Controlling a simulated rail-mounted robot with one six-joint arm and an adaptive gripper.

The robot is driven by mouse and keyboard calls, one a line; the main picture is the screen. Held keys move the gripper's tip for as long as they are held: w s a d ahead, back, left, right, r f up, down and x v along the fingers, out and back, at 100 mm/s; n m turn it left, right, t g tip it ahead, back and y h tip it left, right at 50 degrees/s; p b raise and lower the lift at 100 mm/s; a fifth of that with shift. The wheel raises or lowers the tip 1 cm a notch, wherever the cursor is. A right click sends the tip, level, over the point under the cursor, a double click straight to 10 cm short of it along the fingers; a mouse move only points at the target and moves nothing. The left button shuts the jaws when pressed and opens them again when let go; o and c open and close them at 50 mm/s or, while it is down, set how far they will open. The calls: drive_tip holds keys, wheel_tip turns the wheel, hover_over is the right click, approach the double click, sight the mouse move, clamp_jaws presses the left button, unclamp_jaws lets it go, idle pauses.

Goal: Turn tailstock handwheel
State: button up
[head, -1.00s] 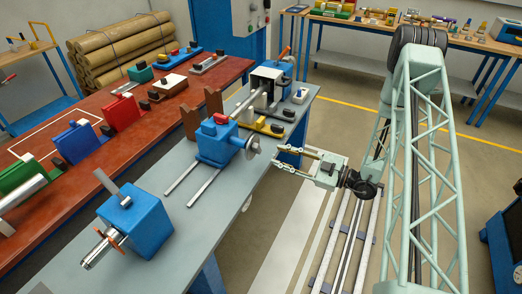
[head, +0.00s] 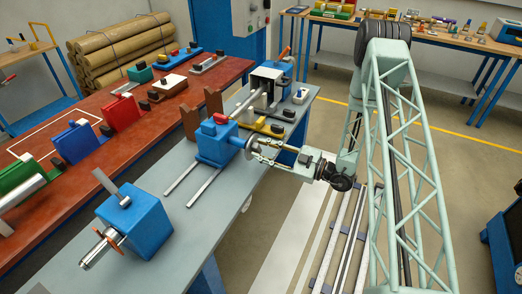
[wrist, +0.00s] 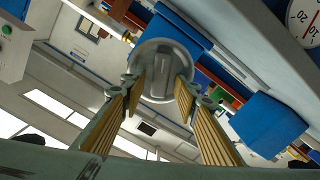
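The tailstock (head: 214,146) is a blue block with a red part on top, standing on the grey bench. Its handwheel (wrist: 162,60) is a round grey metal disc, seen ahead between my fingers in the wrist view. In the head view the fingers partly cover the handwheel. My gripper (head: 258,149) is at the wheel's right side, with its fingers apart, one towards each side of the rim. In the wrist view my gripper (wrist: 158,88) is open, with ribbed pads on both fingers. I cannot tell whether the fingertips touch the rim.
The grey bench (head: 165,240) carries two rails in front of the tailstock and a blue headstock (head: 135,222) at the near end. A yellow-and-black item (head: 262,127) lies behind the wheel. A red table (head: 75,190) stands at left.

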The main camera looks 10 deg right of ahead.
drive_tip(key=shift+w+a, duration=0.15)
drive_tip(key=c, duration=0.8)
drive_tip(key=shift+c, duration=0.2)
